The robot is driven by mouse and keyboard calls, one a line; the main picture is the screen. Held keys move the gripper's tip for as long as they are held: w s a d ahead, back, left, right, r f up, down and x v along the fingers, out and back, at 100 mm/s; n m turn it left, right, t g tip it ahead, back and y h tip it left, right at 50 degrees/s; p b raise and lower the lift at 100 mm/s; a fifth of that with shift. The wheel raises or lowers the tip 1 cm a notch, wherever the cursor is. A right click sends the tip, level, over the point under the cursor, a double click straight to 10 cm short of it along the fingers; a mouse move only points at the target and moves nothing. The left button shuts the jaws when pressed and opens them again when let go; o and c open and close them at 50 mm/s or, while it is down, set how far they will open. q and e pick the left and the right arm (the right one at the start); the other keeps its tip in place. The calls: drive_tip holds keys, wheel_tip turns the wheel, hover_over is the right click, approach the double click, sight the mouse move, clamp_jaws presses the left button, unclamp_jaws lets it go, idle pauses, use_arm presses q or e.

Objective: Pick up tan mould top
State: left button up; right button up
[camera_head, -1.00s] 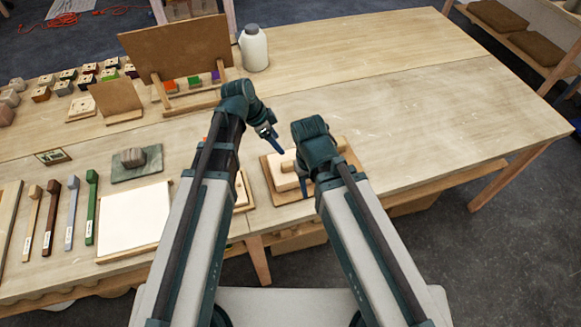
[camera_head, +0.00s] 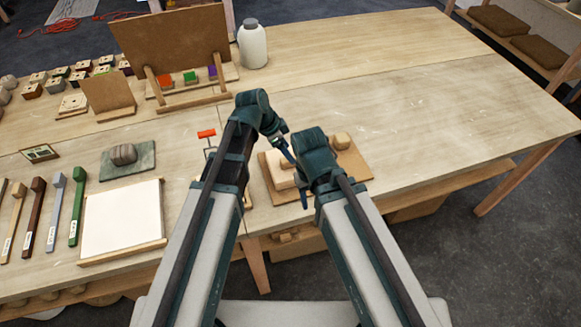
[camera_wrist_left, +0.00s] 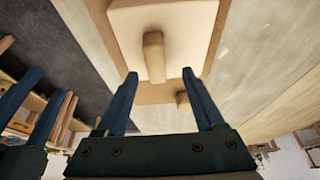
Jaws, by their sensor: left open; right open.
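The tan mould top (camera_head: 281,170) is a pale block with a bar handle, lying on a brown board (camera_head: 350,165) near the table's front edge. It also shows in the left wrist view (camera_wrist_left: 190,20), with its handle (camera_wrist_left: 154,58) upright in the picture. My left gripper (camera_head: 291,155) is open above the mould. In its wrist view the two blue fingers (camera_wrist_left: 160,78) stand either side of the handle's line, with nothing held. My right gripper (camera_head: 304,198) is open at the board's front side; its arm hides part of the mould and board.
A small rounded wooden piece (camera_head: 342,140) sits on the board's far side. An orange-handled tool (camera_head: 206,134) stands left of my left arm. A white slab (camera_head: 122,218) and coloured-handled tools lie further left. The table's right half is clear.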

use_arm(q)
drive_tip(key=b+x, duration=0.2)
drive_tip(key=x, duration=0.1)
drive_tip(key=b+x, duration=0.1)
drive_tip(key=shift+s+f+b, duration=0.3)
drive_tip(key=shift+f+b, duration=0.05)
drive_tip(key=shift+r, duration=0.1)
clamp_jaws()
idle(1.0)
